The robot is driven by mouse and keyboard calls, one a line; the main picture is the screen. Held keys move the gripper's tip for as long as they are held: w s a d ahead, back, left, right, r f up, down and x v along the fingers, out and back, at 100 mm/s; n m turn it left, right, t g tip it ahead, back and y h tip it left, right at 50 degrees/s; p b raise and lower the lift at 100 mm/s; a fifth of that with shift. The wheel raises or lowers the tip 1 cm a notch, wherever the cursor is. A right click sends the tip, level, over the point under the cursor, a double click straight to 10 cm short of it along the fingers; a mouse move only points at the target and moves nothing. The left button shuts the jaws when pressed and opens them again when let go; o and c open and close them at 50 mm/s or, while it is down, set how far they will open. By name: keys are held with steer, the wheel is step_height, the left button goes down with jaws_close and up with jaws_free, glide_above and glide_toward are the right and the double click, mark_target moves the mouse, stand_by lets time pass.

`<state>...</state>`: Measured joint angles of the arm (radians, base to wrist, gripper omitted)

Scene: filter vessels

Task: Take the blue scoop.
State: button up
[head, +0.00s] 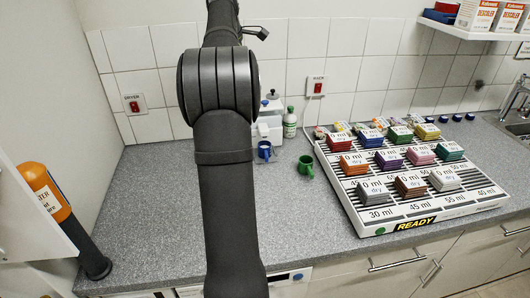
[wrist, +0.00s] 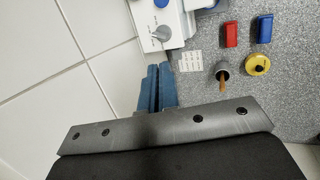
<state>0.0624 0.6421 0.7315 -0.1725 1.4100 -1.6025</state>
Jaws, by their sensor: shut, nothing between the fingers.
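No blue thing can be clearly told as a scoop. In the wrist view a small blue box-like piece (wrist: 264,28) lies at the upper right, beside a similar red piece (wrist: 230,35). In the head view a blue mug-like vessel (head: 264,150) stands on the counter right of my arm, and I cannot tell whether it is the scoop. My gripper (wrist: 158,70) shows its blue fingers close together, shut and empty, apart from all these things. In the head view my arm hides it.
A white machine (wrist: 155,22) is just beyond my fingertips. A grey cup with a brown stick (wrist: 222,72) and a yellow round piece (wrist: 258,65) are to the right. A green mug (head: 306,166) stands left of a white rack (head: 365,215) of coloured stacks.

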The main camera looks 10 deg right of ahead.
steer(key=o, duration=0.7)
steer(key=shift+c, duration=0.2)
steer(key=m+y, duration=0.1)
steer(key=m, duration=0.7)
glide_above(266, 153)
steer(key=w+a, duration=0.3)
step_height(266, 153, down, 6)
steer(key=s+d+f+m+y, duration=0.1)
steer(key=s+d+f+m, duration=0.3)
steer(key=s+f+m, duration=0.45)
steer(key=shift+m+t, duration=0.3)
steer(key=shift+m, duration=0.55)
steer(key=x, duration=1)
steer(key=shift+s+a+f, duration=0.15)
steer(key=shift+a, duration=0.1)
steer(key=shift+a+x, duration=0.2)
steer(key=shift+x, duration=1.15)
steer(key=shift+a+x, duration=0.2)
steer(key=shift+x, duration=1.2)
